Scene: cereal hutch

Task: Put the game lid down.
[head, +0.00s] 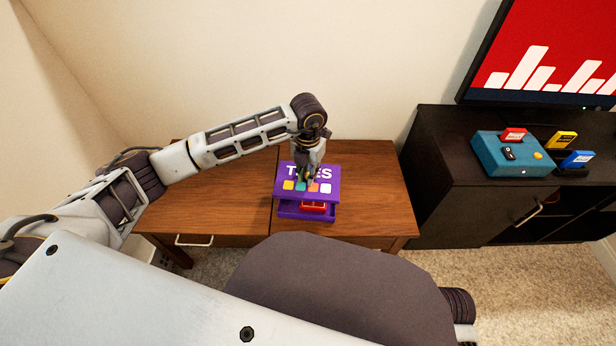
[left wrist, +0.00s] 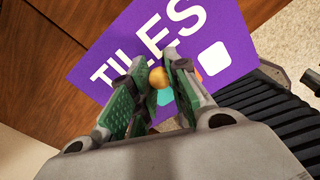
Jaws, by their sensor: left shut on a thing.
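The game lid (head: 332,175) is a purple panel with white "TILES" lettering and coloured squares. My left gripper (head: 307,180) points down at it and is shut on its small gold knob (left wrist: 158,77). The lid also fills much of the left wrist view (left wrist: 232,28). Below the lid in the head view is the purple game box (head: 288,212), with a red thing (head: 314,207) showing between them. The lid hides most of the box, and a gap shows at the front. My right gripper is not in view.
The box stands on a brown wooden desk (head: 375,185), with clear top to its left and right. A black cabinet (head: 450,175) at the right holds a teal console (head: 510,155), coloured cartridges (head: 562,139) and a screen (head: 560,50).

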